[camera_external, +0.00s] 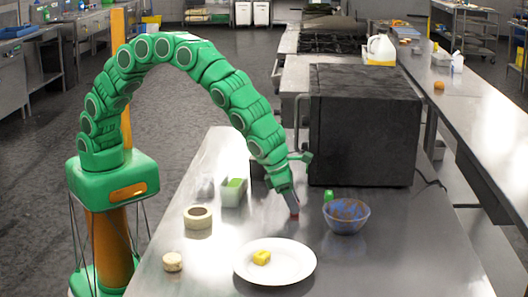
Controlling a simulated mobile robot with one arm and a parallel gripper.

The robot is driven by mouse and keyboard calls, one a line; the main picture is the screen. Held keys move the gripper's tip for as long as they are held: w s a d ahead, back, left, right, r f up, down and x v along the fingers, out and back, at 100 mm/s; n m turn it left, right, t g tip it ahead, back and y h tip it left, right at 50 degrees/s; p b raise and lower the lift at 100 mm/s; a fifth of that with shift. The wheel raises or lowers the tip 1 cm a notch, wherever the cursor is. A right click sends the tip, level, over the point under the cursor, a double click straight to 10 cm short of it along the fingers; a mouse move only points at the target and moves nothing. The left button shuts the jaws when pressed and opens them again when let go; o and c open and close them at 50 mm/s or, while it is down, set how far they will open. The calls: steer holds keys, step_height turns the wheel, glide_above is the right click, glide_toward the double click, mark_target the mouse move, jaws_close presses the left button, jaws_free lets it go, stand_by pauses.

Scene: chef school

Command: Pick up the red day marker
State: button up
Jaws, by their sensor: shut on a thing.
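My green arm arches over from the left, and my gripper (292,203) points down at the metal counter, left of the blue-and-brown bowl. It is shut on the red day marker (295,211). Only a small red part of the marker shows at the gripper's tip; the rest is hidden by the gripper. I cannot tell whether the marker touches the counter.
A white plate (275,273) with a yellow piece (262,257) lies in front. The bowl (346,215) and a green item (328,195) are right. A black oven (365,125) stands behind.

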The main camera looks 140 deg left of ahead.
steer(key=shift+r, duration=1.5)
steer(key=s+d+r, duration=0.2)
steer(key=s+r, duration=0.3)
steer(key=s, duration=0.1)
steer(key=s+d+r, duration=0.2)
steer(key=s+r, duration=0.3)
steer(key=s, duration=0.2)
steer(key=shift+d, duration=0.35)
